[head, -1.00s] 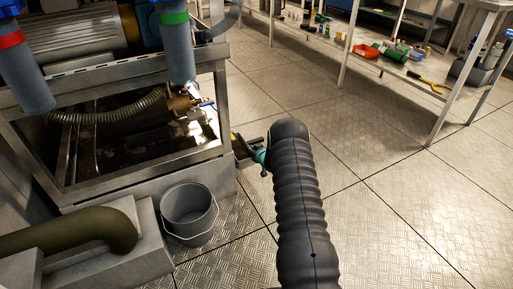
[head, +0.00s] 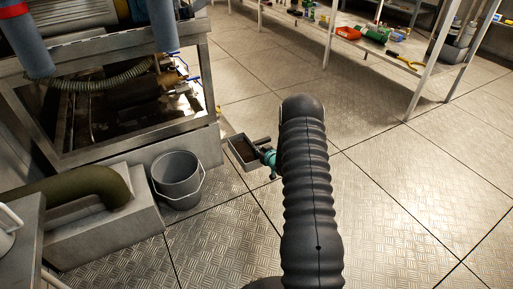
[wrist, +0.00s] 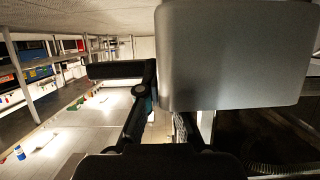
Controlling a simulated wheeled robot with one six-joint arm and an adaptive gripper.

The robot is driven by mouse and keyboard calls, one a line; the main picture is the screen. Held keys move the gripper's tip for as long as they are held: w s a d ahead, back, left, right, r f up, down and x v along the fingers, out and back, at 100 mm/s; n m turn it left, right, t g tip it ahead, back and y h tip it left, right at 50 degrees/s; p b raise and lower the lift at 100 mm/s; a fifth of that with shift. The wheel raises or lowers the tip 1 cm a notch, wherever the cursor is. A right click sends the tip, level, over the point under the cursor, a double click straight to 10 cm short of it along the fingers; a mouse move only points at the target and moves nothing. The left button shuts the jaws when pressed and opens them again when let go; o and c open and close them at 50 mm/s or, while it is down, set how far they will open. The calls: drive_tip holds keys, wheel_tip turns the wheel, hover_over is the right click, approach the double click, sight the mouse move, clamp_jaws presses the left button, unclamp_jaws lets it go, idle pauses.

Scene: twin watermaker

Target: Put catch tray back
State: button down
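The catch tray (head: 236,161) is a small grey metal box with a dark brown inside, open side up in the head view. My gripper (head: 261,153), with teal parts, is at its right side and seems shut on that side or its handle. The tray is held off the floor, just right of the machine frame's front corner. In the wrist view the tray's grey underside or wall (wrist: 235,55) fills the upper right, beside the dark fingers (wrist: 152,88). The exact grip contact is hidden.
The metal machine frame (head: 120,157) with hoses and brass valves stands at the left. A grey bucket (head: 177,178) stands on the floor before it, beside a block with a green pipe (head: 90,190). A shelf (head: 385,50) with tools is at the back right. The floor at the right is clear.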

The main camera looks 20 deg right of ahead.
drive_tip(key=s+d+m+h, duration=0.1)
drive_tip(key=s, duration=0.3)
drive_tip(key=s+a+r+p, duration=0.3)
drive_tip(key=s+a+r, duration=0.4)
drive_tip(key=a+r, duration=0.3)
drive_tip(key=s+a+r+p, duration=0.4)
drive_tip(key=s+a+r, duration=0.3)
drive_tip(key=a+r, duration=0.3)
drive_tip(key=shift+s+a, duration=0.4)
drive_tip(key=shift+a, duration=0.6)
drive_tip(key=shift+w+r, duration=0.1)
drive_tip(key=shift+r, duration=0.05)
